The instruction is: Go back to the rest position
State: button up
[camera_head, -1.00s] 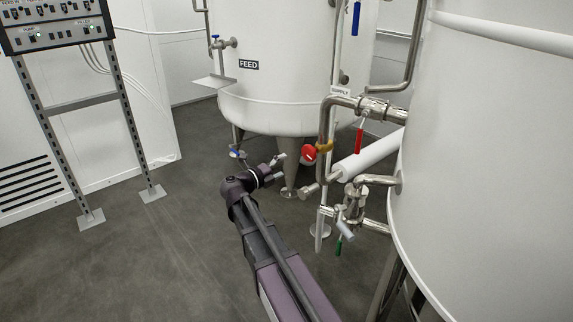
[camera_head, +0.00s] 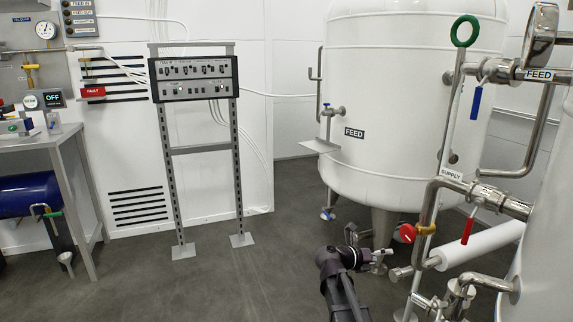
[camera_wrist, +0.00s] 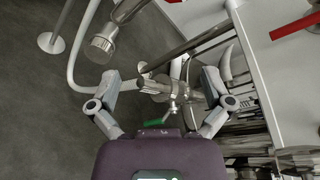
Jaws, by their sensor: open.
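My gripper (camera_wrist: 165,82) is open in the wrist view, with its two grey fingers spread wide and nothing gripped between them. Pipework and a small green-handled valve (camera_wrist: 158,123) show beyond and between the fingers. In the head view my gripper (camera_head: 381,260) is small, at the end of my dark arm, low in front of the white FEED tank (camera_head: 410,110). It is left of the red round knob (camera_head: 407,233) and the steel supply pipe (camera_head: 432,205). I cannot tell its exact distance from the pipework.
A control panel (camera_head: 193,78) on a metal stand is left of the tank. A workbench (camera_head: 40,140) with a blue cylinder (camera_head: 28,196) below is at far left. A red-handled valve (camera_head: 468,228) and more pipes crowd the right. Grey floor (camera_head: 215,285) is clear at lower left.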

jog(key=s+a+f+m+g+y+p, duration=0.25)
jog(key=s+f+m+y, duration=0.55)
jog(key=m, duration=0.6)
jog(key=s+a+m+g+y+p, duration=0.25)
jog(key=s+a+m+y, duration=0.65)
jog(key=m, duration=0.9)
notch_tip(320, 180, up, 37)
jog(key=s+h+p, duration=0.1)
jog(key=h+p, duration=0.1)
jog(key=p, duration=3.6)
jog(key=shift+s+a+f, duration=0.2)
jog(key=shift+s+a, duration=0.2)
